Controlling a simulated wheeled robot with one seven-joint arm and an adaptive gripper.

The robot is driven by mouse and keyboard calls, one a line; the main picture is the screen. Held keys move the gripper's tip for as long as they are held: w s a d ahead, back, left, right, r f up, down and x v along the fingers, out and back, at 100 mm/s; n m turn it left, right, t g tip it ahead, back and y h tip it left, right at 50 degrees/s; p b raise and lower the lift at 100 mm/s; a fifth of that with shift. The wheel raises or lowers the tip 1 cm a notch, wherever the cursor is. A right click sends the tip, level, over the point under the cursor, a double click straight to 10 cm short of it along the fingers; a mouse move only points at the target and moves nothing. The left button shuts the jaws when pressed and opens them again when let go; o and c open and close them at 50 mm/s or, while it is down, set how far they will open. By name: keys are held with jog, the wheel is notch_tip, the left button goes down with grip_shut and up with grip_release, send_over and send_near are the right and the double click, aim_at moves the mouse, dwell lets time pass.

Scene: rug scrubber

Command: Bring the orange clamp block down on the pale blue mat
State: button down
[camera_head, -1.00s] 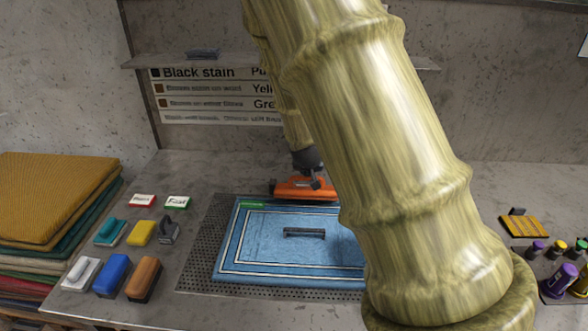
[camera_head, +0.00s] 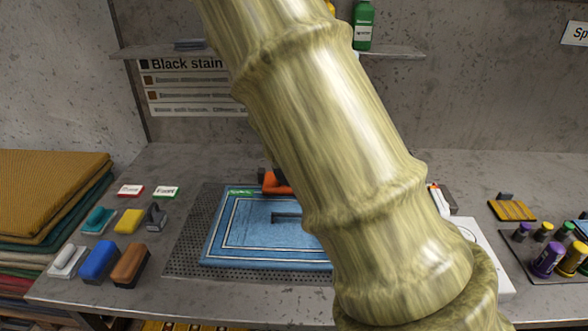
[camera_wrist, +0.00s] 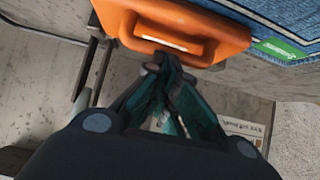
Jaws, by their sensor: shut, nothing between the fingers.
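The orange clamp block (camera_head: 272,184) is at the far edge of the pale blue mat (camera_head: 225,228), largely hidden behind my arm in the head view. In the wrist view the clamp block (camera_wrist: 228,42) shows its rounded handle with a slot, beside the mat's edge (camera_wrist: 292,14). My gripper (camera_wrist: 168,64) is shut and empty. Its dark green fingertips are close to the handle's edge; I cannot tell whether they touch it. I cannot tell whether the block is pressed on the mat or raised above it.
Brushes and sponges (camera_head: 100,259) stand left, near stacked rugs (camera_head: 45,190). Coloured bottles (camera_head: 548,260) stand right. A shelf (camera_head: 150,52) is on the back wall.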

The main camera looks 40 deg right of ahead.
jog(key=shift+s+a+f, duration=0.15)
jog(key=shift+s+f, duration=0.05)
jog(key=shift+f, duration=0.05)
dwell(0.4)
jog(key=s+a+r, duration=0.2)
jog(key=s+a, duration=0.4)
jog(key=shift+s+r, duration=0.25)
jog(key=shift+s, duration=0.15)
dwell(0.5)
jog(key=shift+r, duration=0.1)
